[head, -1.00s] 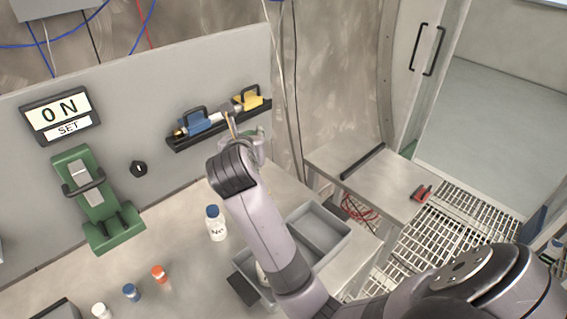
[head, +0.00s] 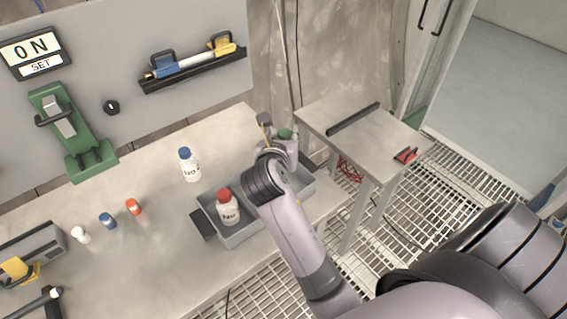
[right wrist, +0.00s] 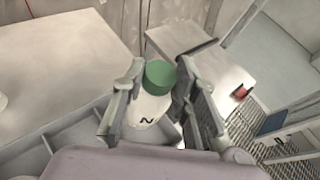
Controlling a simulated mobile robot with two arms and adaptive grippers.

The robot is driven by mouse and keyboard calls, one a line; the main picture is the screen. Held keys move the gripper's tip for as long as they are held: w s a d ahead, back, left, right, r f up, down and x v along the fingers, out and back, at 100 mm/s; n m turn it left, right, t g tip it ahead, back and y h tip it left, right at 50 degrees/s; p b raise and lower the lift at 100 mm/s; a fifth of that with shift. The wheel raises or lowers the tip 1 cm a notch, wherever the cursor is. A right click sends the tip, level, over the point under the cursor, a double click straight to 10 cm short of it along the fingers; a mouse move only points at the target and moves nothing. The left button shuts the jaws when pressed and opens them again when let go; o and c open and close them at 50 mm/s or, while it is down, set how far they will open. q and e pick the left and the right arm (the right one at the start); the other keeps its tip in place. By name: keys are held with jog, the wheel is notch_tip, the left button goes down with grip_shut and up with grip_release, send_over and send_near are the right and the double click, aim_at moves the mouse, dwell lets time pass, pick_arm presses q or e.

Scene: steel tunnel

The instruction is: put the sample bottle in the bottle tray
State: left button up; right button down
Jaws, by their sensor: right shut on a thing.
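My right gripper (head: 277,138) is shut on a white bottle with a green cap (head: 285,134). In the right wrist view the bottle (right wrist: 150,107) stands nearly upright between the two fingers (right wrist: 155,92), with part of a dark letter showing. The grey bottle tray (head: 243,236) is on the bench, with divider walls. The held bottle appears over or beside the tray's far right end; its height is hard to tell. A red-capped bottle (head: 228,208) stands in the tray's left part. My arm hides the tray's middle. My left gripper is not in view.
A blue-capped bottle (head: 189,165) stands on the bench behind the tray. Small white, blue and orange-capped vials (head: 133,207) are farther left. A side table (head: 365,135) with a red-handled item (head: 405,155) is to the right. The bench front is mostly clear.

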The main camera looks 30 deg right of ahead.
notch_tip(320, 180, down, 4)
jog(key=shift+f, duration=0.4)
notch_tip(320, 180, down, 4)
jog(key=shift+r, duration=0.25)
jog(key=shift+f, duration=0.15)
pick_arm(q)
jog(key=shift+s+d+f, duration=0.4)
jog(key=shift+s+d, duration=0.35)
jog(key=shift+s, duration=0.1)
pick_arm(e)
jog(key=shift+f, duration=0.1)
jog(key=c, duration=1.7)
grip_release()
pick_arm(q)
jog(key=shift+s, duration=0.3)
pick_arm(e)
jog(key=o, duration=0.4)
pick_arm(q)
jog(key=shift+b, duration=0.3)
